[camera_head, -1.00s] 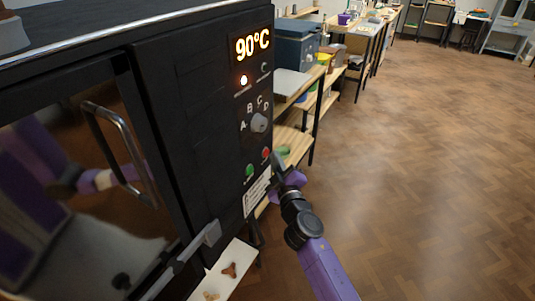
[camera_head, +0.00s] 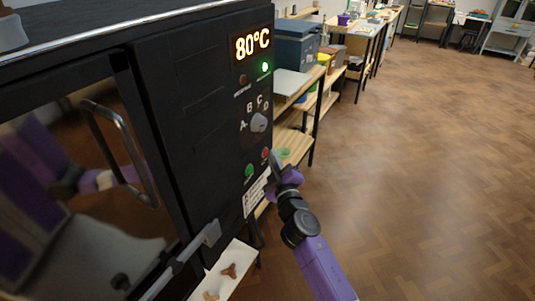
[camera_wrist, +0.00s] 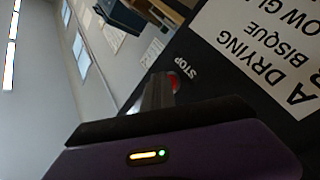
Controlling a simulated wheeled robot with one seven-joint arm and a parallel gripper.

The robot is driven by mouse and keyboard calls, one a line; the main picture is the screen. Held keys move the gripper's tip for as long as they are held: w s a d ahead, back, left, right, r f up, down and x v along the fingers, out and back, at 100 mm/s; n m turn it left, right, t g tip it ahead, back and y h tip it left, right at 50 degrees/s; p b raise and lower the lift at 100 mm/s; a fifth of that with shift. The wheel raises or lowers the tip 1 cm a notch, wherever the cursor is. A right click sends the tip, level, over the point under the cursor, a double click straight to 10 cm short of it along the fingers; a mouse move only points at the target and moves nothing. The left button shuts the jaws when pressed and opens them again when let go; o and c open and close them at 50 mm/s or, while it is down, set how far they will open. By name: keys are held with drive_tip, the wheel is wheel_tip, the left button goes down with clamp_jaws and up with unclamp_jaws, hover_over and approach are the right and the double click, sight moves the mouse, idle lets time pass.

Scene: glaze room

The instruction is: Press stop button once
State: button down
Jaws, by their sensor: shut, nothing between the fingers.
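The red stop button (camera_head: 265,153) is on the lower right of the black oven's control panel (camera_head: 215,110), right of the green button (camera_head: 249,171). My gripper (camera_head: 274,160) is shut and empty, with its tip right at the stop button. In the wrist view the closed fingers (camera_wrist: 158,93) reach the red button (camera_wrist: 174,82), which is partly hidden behind them beside the STOP label. I cannot tell whether they touch. The display (camera_head: 252,43) reads 80°C. The green lamp (camera_head: 265,67) is lit and the other lamp (camera_head: 243,80) is dark.
A dial (camera_head: 259,122) marked A to D sits above the buttons. The oven door handle (camera_head: 120,150) and a grey lever (camera_head: 205,238) stick out at left. Shelves (camera_head: 300,125) stand behind the oven. The wooden floor (camera_head: 430,180) at right is clear.

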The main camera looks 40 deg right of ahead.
drive_tip(key=shift+s+d, duration=0.25)
drive_tip(key=shift+s, duration=0.55)
drive_tip(key=s, duration=0.1)
drive_tip(key=s+d+p, duration=0.1)
drive_tip(key=s, duration=0.1)
drive_tip(key=s+p, duration=0.1)
drive_tip(key=shift+s+d, duration=0.35)
idle(0.9)
